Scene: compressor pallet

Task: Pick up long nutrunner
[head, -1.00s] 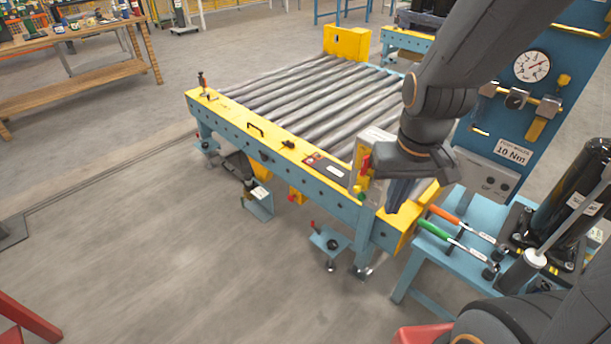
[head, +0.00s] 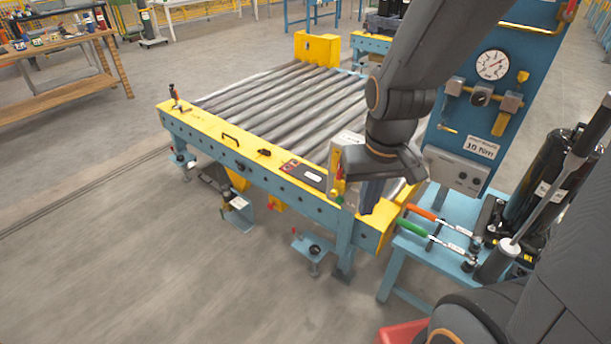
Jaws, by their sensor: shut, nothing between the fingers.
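A long tool with a thin grey shaft and dark upper end (head: 545,198), which looks like the long nutrunner, stands tilted in a dark holder (head: 494,264) on the blue side table (head: 412,250) at right. Thick black cylinders (head: 548,178) stand close behind it. My gripper (head: 368,197) points down over the near right corner of the roller conveyor, left of the side table and well apart from the tool. It is shut and empty; my wrist partly hides it.
An orange-handled wrench (head: 424,213) and a green-handled wrench (head: 415,230) lie on the side table. A blue panel with a gauge (head: 493,65) rises behind it. The roller conveyor (head: 270,95) fills the middle. Open floor (head: 120,260) lies at left.

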